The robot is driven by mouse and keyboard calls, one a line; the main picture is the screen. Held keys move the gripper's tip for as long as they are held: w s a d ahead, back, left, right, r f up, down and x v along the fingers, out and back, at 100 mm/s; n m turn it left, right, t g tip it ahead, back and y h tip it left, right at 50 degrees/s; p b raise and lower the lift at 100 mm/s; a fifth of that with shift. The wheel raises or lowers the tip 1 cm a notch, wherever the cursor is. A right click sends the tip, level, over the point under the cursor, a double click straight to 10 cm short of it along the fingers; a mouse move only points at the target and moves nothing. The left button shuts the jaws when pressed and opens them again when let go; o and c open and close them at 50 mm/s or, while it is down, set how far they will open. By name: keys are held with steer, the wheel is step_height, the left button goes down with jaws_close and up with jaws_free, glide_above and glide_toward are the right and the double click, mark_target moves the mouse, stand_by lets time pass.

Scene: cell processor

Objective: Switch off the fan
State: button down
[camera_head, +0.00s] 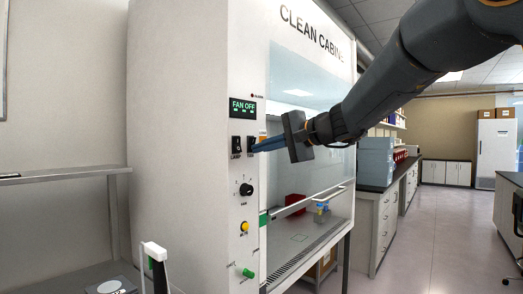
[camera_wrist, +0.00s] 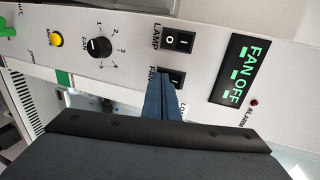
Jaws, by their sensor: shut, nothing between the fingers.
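The clean cabinet (camera_head: 190,120) stands in the middle left of the head view, with its control panel on the front edge. Its green display (camera_head: 243,107) reads FAN OFF, and it also shows in the wrist view (camera_wrist: 238,70). The black fan rocker switch (camera_wrist: 172,75) sits below the lamp switch (camera_wrist: 179,40) in the wrist view. My gripper (camera_head: 256,148) is shut and empty, its blue fingertips (camera_wrist: 165,82) at the fan switch and covering part of it. I cannot tell whether they touch it.
The fan speed knob (camera_wrist: 99,47), a yellow button (camera_wrist: 56,40) and a green valve (camera_head: 247,272) are on the same panel. The glass sash with a handle (camera_head: 310,200) is to the right. A shelf (camera_head: 65,174) is at the left; the floor (camera_head: 420,240) at the right is clear.

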steer(key=f+b+v, duration=0.1)
steer(key=b+v, duration=0.1)
steer(key=v, duration=0.4)
steer(key=f+b+v, duration=0.2)
steer(key=b+v, duration=0.1)
steer(key=v, duration=0.4)
steer(key=shift+s+d, duration=0.35)
steer(key=shift+d, duration=0.2)
steer(key=shift+f, duration=0.15)
steer(key=s+d+f+g+h, duration=0.1)
steer(key=s+f+g+h, duration=0.15)
steer(key=f, duration=1.05)
steer(key=s+f+g+h, duration=0.2)
steer(key=s+f+h, duration=0.1)
steer(key=f, duration=0.9)
steer(key=s+d+f+n+g+h, duration=0.2)
steer(key=s+d+f+n+h, duration=0.1)
steer(key=s+f, duration=0.6)
steer(key=s+d+f+n+g+h, duration=0.2)
steer(key=s+f, duration=0.8)
steer(key=f, duration=0.5)
steer(key=d+n+h, duration=0.1)
steer(key=d+n, duration=0.1)
steer(key=shift+s+d+n, duration=0.25)
steer(key=shift+d+n, duration=0.05)
steer(key=shift+d, duration=0.1)
